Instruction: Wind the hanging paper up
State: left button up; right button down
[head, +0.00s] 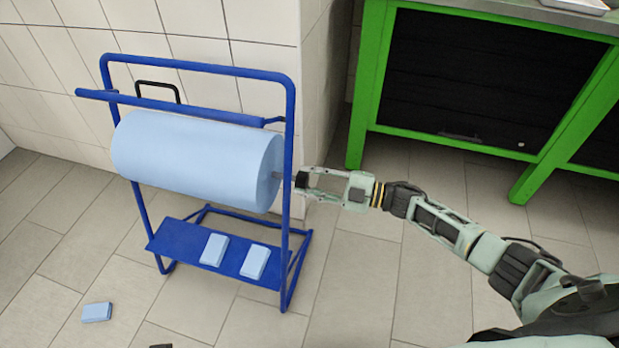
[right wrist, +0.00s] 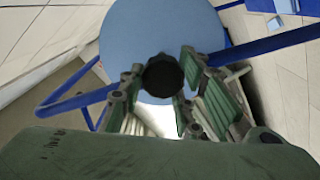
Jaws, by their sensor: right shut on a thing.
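A thick roll of light blue paper (head: 190,158) lies across a blue tube stand (head: 289,130). No loose hanging sheet can be made out; the roll's surface looks even in the head view. A dark knob (right wrist: 162,74) sits at the middle of the roll's round end face (right wrist: 150,35) in the right wrist view. My right gripper (head: 303,181) is at the roll's right end, just outside the stand's upright. Its fingers are on both sides of the knob and shut on it. My left gripper is not in view.
The stand's lower shelf (head: 190,238) holds two light blue packs (head: 214,249). Another blue pack (head: 97,312) lies on the floor to the left. A green-framed bench (head: 365,85) stands at the right. A tiled wall is close behind the stand; the floor in front is mostly clear.

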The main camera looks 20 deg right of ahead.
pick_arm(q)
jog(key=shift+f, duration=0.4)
pick_arm(e)
jog(key=shift+w+r, duration=0.25)
jog(key=shift+r, duration=0.15)
jog(key=shift+d, duration=0.1)
jog(key=c, duration=1.5)
grip_release()
jog(key=shift+m, duration=0.3)
jog(key=shift+c, duration=0.2)
jog(key=shift+o, duration=0.7)
jog(key=shift+f, duration=0.1)
jog(key=shift+s, duration=0.1)
jog(key=shift+f, duration=0.1)
jog(key=shift+s+d+f, duration=0.15)
jog(key=shift+s+d, duration=0.15)
jog(key=shift+d, duration=0.05)
jog(key=v, duration=1.1)
jog(key=shift+a, duration=0.15)
